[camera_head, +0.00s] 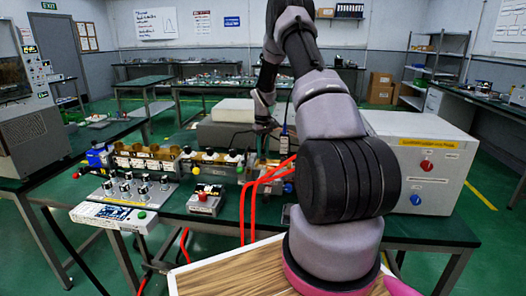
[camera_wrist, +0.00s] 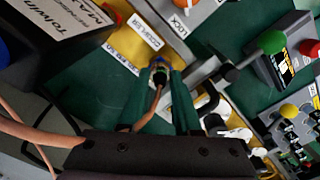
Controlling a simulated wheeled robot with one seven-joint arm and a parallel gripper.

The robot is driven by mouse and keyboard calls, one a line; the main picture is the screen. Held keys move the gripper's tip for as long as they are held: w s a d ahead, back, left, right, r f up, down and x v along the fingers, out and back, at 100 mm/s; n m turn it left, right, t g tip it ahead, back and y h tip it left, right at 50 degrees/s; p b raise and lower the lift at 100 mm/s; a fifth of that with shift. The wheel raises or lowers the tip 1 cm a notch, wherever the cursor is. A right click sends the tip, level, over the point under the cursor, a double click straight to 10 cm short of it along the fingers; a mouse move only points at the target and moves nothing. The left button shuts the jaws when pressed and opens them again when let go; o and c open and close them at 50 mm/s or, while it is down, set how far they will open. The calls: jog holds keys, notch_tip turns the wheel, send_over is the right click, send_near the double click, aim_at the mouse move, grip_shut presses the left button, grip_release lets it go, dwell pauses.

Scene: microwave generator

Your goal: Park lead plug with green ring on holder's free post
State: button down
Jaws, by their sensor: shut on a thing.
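The plug sits between the two green fingers, close over a yellow block labelled COUPLER (camera_wrist: 136,42). A blue ring shows at the plug's tip; I cannot tell whether the plug touches the block. In the head view my arm covers most of the area around the gripper, and the plug cannot be made out. I cannot clearly identify the holder or its free post in either view.
A green-knobbed lever (camera_wrist: 271,42) is at the right. In the head view, red cables (camera_head: 262,180) hang over the bench front, and a white cabinet (camera_head: 430,160) stands at right.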

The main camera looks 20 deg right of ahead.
jog(key=c, duration=0.6)
grip_release()
notch_tip(320, 180, up, 11)
dwell(0.4)
